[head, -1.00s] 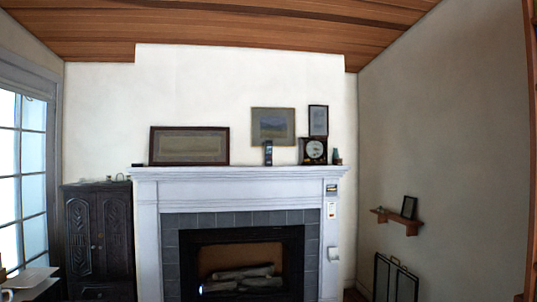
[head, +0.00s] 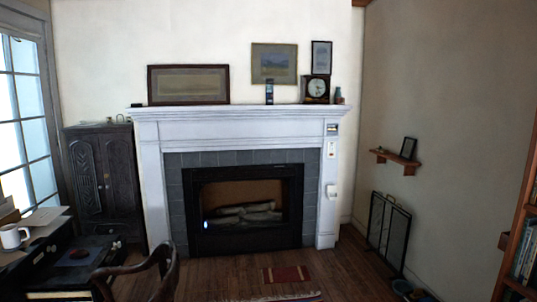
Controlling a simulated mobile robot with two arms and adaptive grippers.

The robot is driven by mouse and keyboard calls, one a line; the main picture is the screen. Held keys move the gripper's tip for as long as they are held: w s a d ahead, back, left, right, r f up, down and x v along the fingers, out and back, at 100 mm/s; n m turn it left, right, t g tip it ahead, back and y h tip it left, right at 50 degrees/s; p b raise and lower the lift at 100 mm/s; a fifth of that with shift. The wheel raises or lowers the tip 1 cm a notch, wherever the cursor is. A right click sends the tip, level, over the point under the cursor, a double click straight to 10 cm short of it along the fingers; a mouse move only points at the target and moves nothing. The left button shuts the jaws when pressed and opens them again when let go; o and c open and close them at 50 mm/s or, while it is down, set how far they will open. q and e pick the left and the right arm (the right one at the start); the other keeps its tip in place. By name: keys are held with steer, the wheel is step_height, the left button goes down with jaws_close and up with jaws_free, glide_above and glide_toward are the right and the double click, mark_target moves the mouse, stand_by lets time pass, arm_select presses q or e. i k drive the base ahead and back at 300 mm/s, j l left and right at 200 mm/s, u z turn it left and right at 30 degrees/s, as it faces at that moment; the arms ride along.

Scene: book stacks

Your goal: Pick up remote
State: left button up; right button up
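A slim dark upright object (head: 269,91) stands on the white mantel (head: 215,113), below the small landscape picture. It could be the remote, but it is too small to tell. A small white device (head: 331,191) is on the right side of the fireplace surround, and I cannot tell what it is. Neither of my grippers is in view.
A desk (head: 45,254) with a white mug (head: 13,237) and a wooden chair (head: 160,258) stand at the lower left. A dark cabinet (head: 103,185) is behind. A fire screen (head: 388,224) and bookshelf (head: 519,247) are at right. Wood floor (head: 230,268) shows before the fireplace.

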mark_target(270, 84)
steer(key=i, duration=4.3)
